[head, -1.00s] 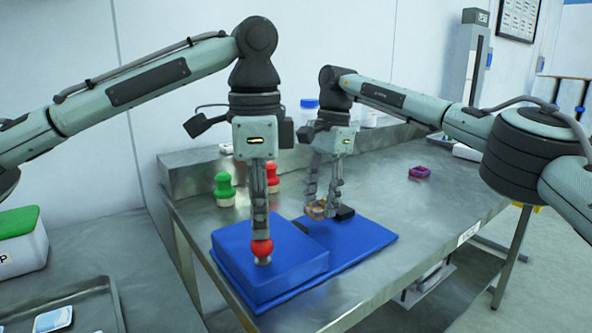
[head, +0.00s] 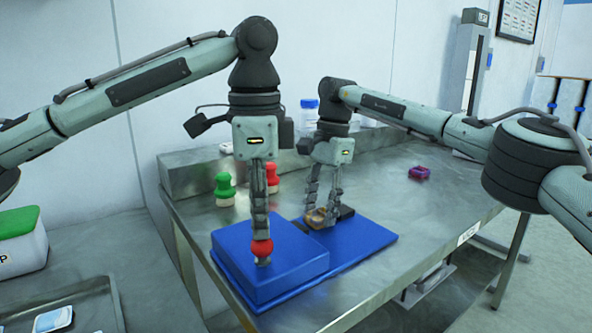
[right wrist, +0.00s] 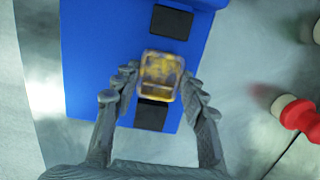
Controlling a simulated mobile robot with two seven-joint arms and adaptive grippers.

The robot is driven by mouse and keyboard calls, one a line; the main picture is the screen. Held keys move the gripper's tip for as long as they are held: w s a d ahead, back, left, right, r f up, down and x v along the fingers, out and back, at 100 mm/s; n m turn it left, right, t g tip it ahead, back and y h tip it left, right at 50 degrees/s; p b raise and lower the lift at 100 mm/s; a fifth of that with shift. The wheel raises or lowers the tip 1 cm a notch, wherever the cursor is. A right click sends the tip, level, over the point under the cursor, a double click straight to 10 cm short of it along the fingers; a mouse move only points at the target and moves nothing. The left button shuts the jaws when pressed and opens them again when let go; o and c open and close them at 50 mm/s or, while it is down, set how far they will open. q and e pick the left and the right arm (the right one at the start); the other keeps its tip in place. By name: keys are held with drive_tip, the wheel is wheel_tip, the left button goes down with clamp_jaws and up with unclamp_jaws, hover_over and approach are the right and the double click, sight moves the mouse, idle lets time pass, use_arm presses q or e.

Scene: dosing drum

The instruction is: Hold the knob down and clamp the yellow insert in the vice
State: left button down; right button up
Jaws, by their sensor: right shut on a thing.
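The blue vice base (head: 365,240) lies on the steel table, with a raised blue block (head: 270,268) at its left. The red knob (head: 262,247) sits on that block. My left gripper (head: 261,238) points straight down with its fingers together, its tips touching the knob's top. My right gripper (head: 320,218) is shut on the yellow insert (right wrist: 161,72), which looks like a yellow piece in a clear, brownish casing. In the right wrist view the insert is between two black vice jaws (right wrist: 171,22) (right wrist: 152,116), close to the lower one. I cannot tell whether it rests on the base.
A green-topped stamp-like piece (head: 225,190) and a red one (head: 272,178) stand behind the block. A purple object (head: 419,172) lies on the table's right. White jars with blue lids (head: 309,112) stand at the back. The table's right part is mostly clear.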

use_arm(q)
drive_tip(key=shift+f, duration=0.15)
use_arm(e)
drive_tip(key=o, duration=1.2)
drive_tip(key=o, duration=0.4)
drive_tip(key=shift+o, duration=0.2)
wheel_tip(320, 180, up, 9)
idle(0.3)
